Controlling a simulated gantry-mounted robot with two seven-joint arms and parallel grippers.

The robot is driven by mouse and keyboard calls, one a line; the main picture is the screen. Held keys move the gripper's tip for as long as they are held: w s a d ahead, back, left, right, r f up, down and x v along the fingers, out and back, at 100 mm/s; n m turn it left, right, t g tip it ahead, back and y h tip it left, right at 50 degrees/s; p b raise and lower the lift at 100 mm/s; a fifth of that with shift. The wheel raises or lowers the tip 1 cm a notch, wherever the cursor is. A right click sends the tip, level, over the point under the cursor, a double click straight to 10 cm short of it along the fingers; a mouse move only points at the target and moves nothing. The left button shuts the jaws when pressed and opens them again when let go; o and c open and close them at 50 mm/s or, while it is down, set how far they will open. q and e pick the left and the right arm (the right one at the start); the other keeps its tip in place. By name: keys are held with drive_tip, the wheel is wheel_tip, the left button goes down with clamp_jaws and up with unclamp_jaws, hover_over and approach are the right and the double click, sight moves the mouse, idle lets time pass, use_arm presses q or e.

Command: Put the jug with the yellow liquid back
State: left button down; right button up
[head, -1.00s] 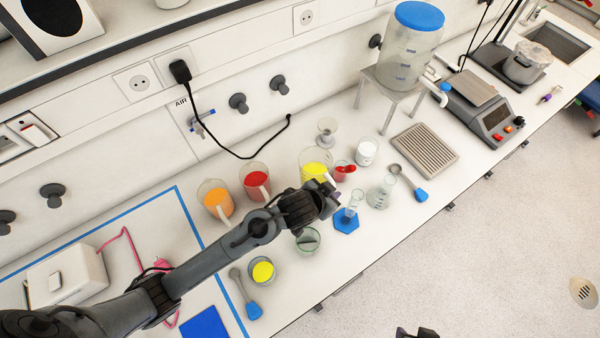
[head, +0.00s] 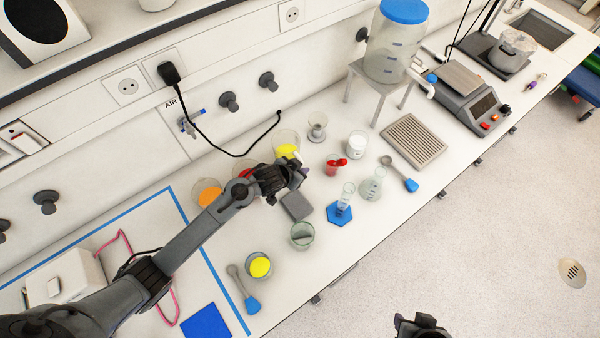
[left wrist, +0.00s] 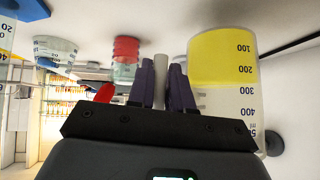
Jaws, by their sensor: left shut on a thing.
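The jug with yellow liquid (head: 287,150) is near the wall side of the bench in the head view, beside the red-liquid jug (head: 243,171). My left gripper (head: 297,176) is at its front and is shut on its pale handle. In the left wrist view the picture is upside down; the dark fingers of my left gripper (left wrist: 161,85) stand on both sides of the white handle, next to the yellow jug (left wrist: 223,65). I cannot tell whether the jug's base touches the bench. My right gripper (head: 420,328) shows only at the bottom edge, too cut off to judge.
My left arm partly covers the orange-liquid jug (head: 207,192) and the red jug. A grey pad (head: 297,205) lies bare in front.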

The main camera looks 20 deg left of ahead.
use_arm(q)
drive_tip(key=shift+f, duration=1.5)
drive_tip(key=shift+f, duration=0.15)
drive_tip(key=c, duration=1)
unclamp_jaws()
drive_tip(key=shift+c, duration=0.2)
drive_tip(key=shift+s+r, duration=0.3)
drive_tip(key=shift+r, duration=0.1)
drive_tip(key=p+v, duration=0.1)
drive_tip(key=v, duration=1)
drive_tip(key=s+r+n+g+y, duration=0.1)
drive_tip(key=s+g, duration=0.1)
drive_tip(key=s, duration=0.9)
drive_tip(key=s+a+r+n+g+y, duration=0.1)
drive_tip(key=s+r+g, duration=0.1)
drive_tip(key=s, duration=0.9)
drive_tip(key=shift+s+n+g, duration=0.3)
drive_tip(key=shift+s+g, duration=0.05)
drive_tip(key=shift+g, duration=0.15)
